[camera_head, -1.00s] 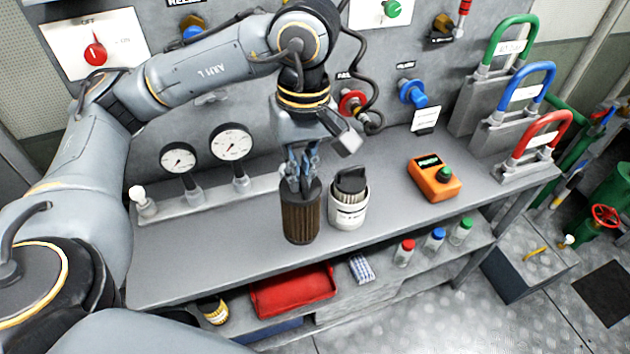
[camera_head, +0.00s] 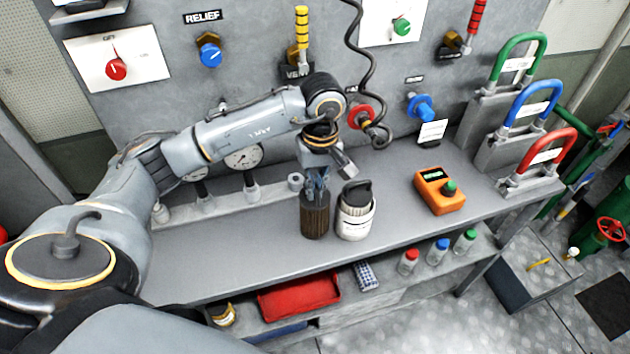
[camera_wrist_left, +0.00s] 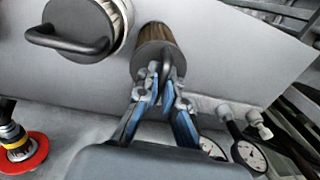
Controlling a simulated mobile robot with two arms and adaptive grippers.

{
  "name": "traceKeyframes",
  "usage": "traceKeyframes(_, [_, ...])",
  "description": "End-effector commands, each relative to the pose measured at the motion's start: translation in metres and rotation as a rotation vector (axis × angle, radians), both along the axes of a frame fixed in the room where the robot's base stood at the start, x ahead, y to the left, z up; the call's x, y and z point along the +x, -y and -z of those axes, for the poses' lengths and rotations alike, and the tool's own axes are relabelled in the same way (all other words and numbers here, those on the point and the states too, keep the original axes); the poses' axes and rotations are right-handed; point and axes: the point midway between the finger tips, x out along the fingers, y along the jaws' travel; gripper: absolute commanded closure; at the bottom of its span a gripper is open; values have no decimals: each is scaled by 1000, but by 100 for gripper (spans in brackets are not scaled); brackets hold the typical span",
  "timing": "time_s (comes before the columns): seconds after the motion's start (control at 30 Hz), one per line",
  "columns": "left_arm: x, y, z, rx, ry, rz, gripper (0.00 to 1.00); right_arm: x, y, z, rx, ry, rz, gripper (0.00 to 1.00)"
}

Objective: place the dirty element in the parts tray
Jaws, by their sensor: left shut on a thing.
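The dirty element, a brown pleated cylinder (camera_head: 315,218), is upright near the front of the grey workbench. My left gripper (camera_head: 317,187) is above it, pointing down and shut on its top handle. In the left wrist view the brown element (camera_wrist_left: 153,36) shows beyond the blue-grey fingers (camera_wrist_left: 162,84), which close on its handle. I cannot tell whether its base touches the bench. A red tray (camera_head: 299,295), perhaps the parts tray, lies on the lower shelf, partly under the bench top. My right gripper is not in view.
A white canister (camera_head: 355,222) with a black-handled top stands close right of the element. An orange device (camera_head: 439,192) is further right. Pressure gauges (camera_head: 243,158) stand behind on the left. Several small bottles (camera_head: 437,251) stand on the lower shelf. The bench's front left is clear.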

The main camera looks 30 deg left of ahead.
Motion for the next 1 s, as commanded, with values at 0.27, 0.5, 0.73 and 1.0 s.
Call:
traceKeyframes(0.27, [0, 0, 2, -1, 2, 0, 100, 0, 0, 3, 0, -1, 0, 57])
traceKeyframes(0.5, [0, 0, 4, -1, 1, -1, 70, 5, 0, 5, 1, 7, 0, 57])
traceKeyframes(0.73, [0, 0, 4, -1, 1, -1, 70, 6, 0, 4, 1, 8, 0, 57])
traceKeyframes(1.0, [3, 1, -10, -1, 8, -1, 70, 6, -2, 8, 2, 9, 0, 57])
